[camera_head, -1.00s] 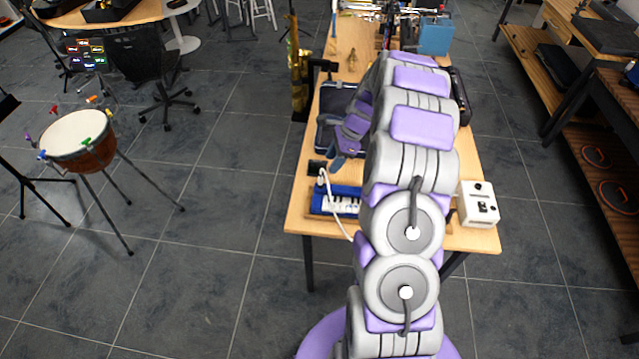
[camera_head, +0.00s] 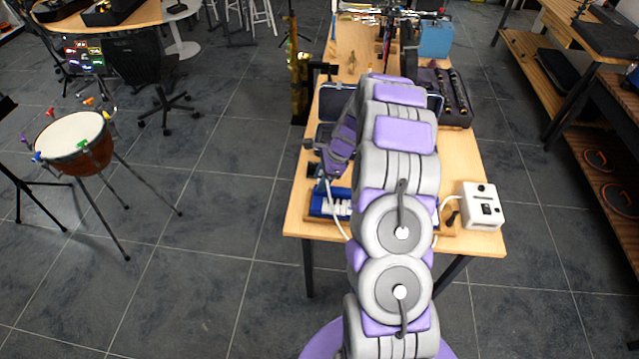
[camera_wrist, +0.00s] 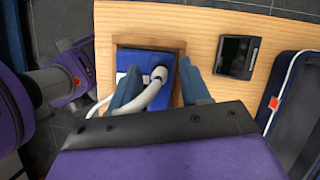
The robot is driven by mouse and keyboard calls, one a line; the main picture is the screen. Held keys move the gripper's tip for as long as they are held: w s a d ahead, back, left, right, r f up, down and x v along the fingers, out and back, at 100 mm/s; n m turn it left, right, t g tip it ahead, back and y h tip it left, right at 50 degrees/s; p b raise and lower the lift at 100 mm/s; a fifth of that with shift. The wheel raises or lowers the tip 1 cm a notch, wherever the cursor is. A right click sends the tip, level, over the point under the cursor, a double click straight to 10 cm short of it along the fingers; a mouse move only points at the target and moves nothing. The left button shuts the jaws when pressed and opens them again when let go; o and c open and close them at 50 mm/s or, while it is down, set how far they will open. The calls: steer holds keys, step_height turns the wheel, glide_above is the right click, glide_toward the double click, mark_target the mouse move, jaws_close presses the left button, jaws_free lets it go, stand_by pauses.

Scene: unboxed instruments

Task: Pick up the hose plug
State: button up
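The white hose plug (camera_wrist: 159,74) is at the end of a white hose (camera_wrist: 137,101), over the blue keyboard instrument (camera_wrist: 168,62) in a wooden tray (camera_wrist: 122,42). In the wrist view my gripper (camera_wrist: 160,82) is open, its two blue fingers on either side of the plug with gaps between. I cannot tell how far the fingertips are above the plug. In the head view my gripper (camera_head: 318,172) is over the left part of the table.
A small black device (camera_wrist: 238,56) lies right of the tray in the wrist view, beside an open dark case (camera_wrist: 300,110). A white box with a cable (camera_head: 481,206) sits at the table's (camera_head: 465,160) right edge. A case with round items (camera_head: 452,96) lies farther back.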

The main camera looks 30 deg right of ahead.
steer(key=shift+d, duration=0.2)
steer(key=c, duration=0.4)
jaws_close()
steer(key=shift+a, duration=0.1)
